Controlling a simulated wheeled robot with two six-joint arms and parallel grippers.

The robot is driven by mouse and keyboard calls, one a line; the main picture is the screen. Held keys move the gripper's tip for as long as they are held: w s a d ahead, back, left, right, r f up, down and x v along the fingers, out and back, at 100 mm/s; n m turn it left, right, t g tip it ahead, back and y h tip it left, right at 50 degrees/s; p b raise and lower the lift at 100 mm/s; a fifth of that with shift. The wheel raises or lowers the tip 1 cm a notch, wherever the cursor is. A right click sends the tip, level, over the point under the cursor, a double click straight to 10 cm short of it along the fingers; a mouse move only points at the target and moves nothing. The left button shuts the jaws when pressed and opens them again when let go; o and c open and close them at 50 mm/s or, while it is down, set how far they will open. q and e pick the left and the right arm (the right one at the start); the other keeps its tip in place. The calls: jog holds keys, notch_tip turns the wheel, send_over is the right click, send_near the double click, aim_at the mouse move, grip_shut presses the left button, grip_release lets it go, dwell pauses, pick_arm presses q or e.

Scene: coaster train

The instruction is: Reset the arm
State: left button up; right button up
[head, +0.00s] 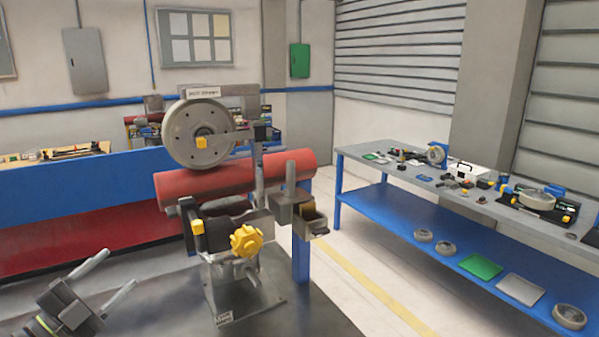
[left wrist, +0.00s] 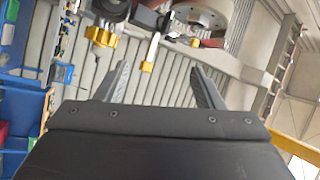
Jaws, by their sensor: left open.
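My left gripper (head: 107,283) is at the lower left of the head view, with its two fingers spread and nothing between them. It also shows in the left wrist view (left wrist: 156,82), where both fingers stand apart. In the head view it is to the left of the coaster-train fixture (head: 240,290) and apart from it. The fixture carries a grey wheel (head: 185,150), a red tube (head: 215,182) and a yellow knob (head: 246,240). My right gripper is not in view.
A blue two-level bench (head: 430,218) with wheels, trays and small parts stands at the right. A blue and red workbench (head: 70,205) is behind at the left. Open floor with a yellow line (head: 375,290) lies between the fixture and the right bench.

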pick_arm(q)
jog(key=s+a+f+n+g+y, duration=0.2)
jog(key=s+f+n+y, duration=0.5)
jog(key=f, duration=0.3)
jog(key=s+a+f+n+g+y, duration=0.1)
jog(key=s+f+n+g+y, duration=0.25)
jog(key=f+n+y, duration=0.55)
jog(key=s+d+f+n+g+h, duration=0.1)
jog(key=s+d+f+g, duration=0.2)
jog(key=s, duration=0.4)
jog(key=s+d+f+n+g+h, duration=0.1)
jog(key=s+d+f+n+g, duration=0.2)
jog(key=s, duration=0.4)
jog(key=s+d+f+g+h, duration=0.1)
jog(key=s+d+f+g, duration=0.1)
jog(key=s+f+g, duration=0.3)
jog(key=s+d+f+b+x, duration=0.1)
jog(key=s+d+b+x, duration=0.15)
jog(key=x, duration=1.25)
jog(key=s+d+f+b+x, duration=0.1)
jog(key=s+b+x, duration=0.25)
jog(key=x, duration=1.15)
jog(key=s+d+f+h+b, duration=0.1)
jog(key=s+f+b, duration=0.3)
jog(key=s+f, duration=1.1)
notch_tip(320, 180, down, 4)
jog(key=shift+r, duration=0.1)
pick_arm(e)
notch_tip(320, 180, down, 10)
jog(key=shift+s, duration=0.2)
